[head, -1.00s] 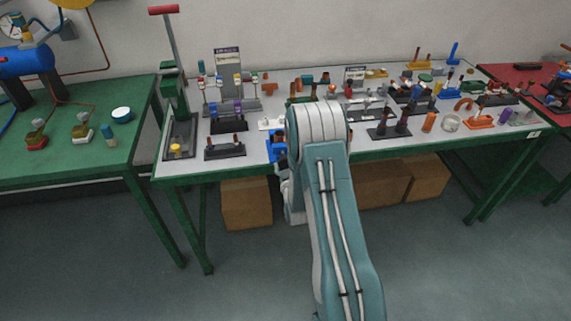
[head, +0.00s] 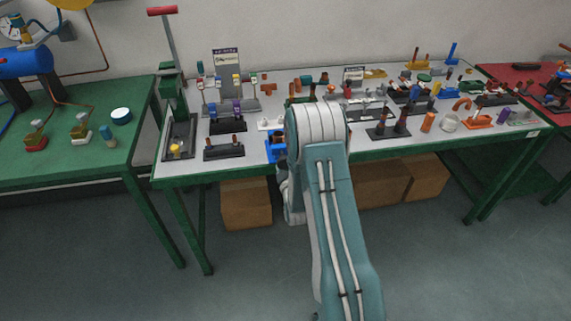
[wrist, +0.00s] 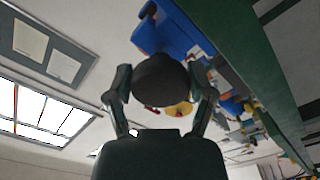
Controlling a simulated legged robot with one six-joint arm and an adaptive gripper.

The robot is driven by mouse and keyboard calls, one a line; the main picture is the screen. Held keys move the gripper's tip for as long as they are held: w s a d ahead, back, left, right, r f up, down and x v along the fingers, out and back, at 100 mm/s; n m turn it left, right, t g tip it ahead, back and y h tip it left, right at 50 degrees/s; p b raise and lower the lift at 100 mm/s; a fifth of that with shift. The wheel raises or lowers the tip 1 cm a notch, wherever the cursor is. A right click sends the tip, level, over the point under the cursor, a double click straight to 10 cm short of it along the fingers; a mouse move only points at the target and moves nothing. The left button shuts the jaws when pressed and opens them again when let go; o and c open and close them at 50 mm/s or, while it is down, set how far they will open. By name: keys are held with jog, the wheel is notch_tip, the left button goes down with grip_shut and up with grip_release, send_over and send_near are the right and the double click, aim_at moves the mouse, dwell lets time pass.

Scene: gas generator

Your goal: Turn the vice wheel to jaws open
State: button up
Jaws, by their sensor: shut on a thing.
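The blue vice (head: 273,150) stands at the front edge of the grey-topped table, partly hidden behind my arm in the head view. In the wrist view its blue body (wrist: 175,30) is at the top, and its dark round wheel (wrist: 160,78) faces my camera. My gripper (wrist: 161,92) has one finger on each side of the wheel and is shut on it. In the head view my arm hides the gripper's fingers and the wheel. The opening of the vice jaws cannot be made out.
The grey-topped table (head: 225,168) holds many small fittings and stands close around the vice. A green table (head: 70,155) is at the left and a red-topped one (head: 510,72) at the right. Cardboard boxes (head: 245,205) sit underneath. The floor in front is clear.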

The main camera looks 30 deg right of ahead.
jog(key=shift+a, duration=0.15)
jog(key=o, duration=1.1)
jog(key=shift+w, duration=0.1)
jog(key=v, duration=1.2)
